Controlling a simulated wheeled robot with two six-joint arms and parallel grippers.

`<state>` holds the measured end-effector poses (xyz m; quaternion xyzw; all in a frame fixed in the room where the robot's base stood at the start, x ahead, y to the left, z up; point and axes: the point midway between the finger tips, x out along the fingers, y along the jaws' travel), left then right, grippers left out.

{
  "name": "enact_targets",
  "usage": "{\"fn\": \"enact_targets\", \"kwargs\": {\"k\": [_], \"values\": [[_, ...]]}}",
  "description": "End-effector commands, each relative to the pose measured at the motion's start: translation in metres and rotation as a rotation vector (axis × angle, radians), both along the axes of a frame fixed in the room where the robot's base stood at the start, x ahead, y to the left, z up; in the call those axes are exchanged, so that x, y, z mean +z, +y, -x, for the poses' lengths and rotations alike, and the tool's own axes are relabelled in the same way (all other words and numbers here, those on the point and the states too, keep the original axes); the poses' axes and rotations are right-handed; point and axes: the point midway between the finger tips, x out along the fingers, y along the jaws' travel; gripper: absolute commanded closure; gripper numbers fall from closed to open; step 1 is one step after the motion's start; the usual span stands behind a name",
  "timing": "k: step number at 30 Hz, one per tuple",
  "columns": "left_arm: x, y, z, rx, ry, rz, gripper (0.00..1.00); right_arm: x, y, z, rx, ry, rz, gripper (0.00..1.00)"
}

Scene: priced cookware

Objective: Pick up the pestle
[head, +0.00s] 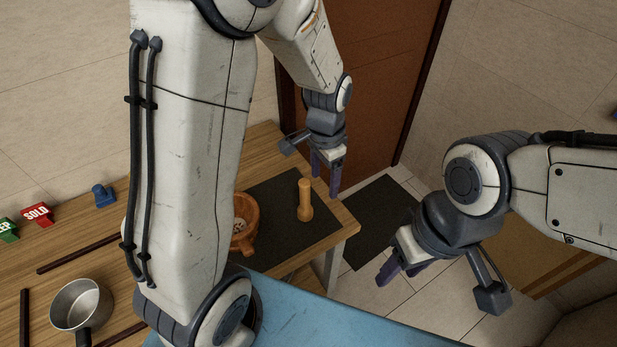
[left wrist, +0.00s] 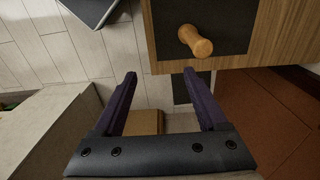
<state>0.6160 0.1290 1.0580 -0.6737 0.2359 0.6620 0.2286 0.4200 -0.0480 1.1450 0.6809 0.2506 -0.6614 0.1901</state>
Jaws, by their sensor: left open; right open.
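The pestle (head: 305,201) is a light wooden piece standing upright on a dark mat (head: 272,182) near the table's right end. It also shows in the left wrist view (left wrist: 195,41), beyond the fingertips. My left gripper (head: 327,188) is open and empty, just right of the pestle and apart from it, near the table's edge. In the left wrist view its two purple fingers (left wrist: 158,75) are spread with nothing between them. My right gripper (head: 394,272) is open and empty, off the table to the right, above the floor.
A wooden mortar (head: 245,222) stands left of the pestle, partly hidden by my arm. A metal saucepan (head: 80,304), a red SOLD stamp (head: 38,214) and a blue stamp (head: 103,195) are further left on the table (head: 262,140). A dark floor mat (head: 378,215) lies right of the table.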

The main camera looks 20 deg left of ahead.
Motion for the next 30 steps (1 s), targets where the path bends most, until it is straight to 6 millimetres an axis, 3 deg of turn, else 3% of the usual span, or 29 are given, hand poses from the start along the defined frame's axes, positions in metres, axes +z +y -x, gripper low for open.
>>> {"fn": "enact_targets", "kwargs": {"k": [1,3,8,16,23,30], "values": [[0.002,0.018,-0.013,0.007,0.010,-0.005,0.25,0.018,0.000,0.000,0.000,0.000,0.000,0.50],[-0.006,0.036,-0.025,-0.002,0.011,-0.010,0.25,0.026,0.000,0.000,-0.001,0.000,0.000,0.50],[-0.021,0.060,-0.038,-0.015,0.015,-0.015,0.25,0.033,0.000,0.000,-0.001,0.000,0.000,0.50],[-0.063,0.062,-0.039,-0.020,0.017,-0.015,0.25,0.041,0.000,0.000,-0.001,0.000,0.000,0.50],[-0.077,0.062,-0.039,-0.019,0.014,-0.016,0.25,0.046,0.000,0.000,0.000,0.000,0.000,0.50],[-0.104,0.061,-0.038,-0.019,0.017,-0.015,0.25,0.064,0.000,0.000,0.003,0.000,0.000,0.50]]}}
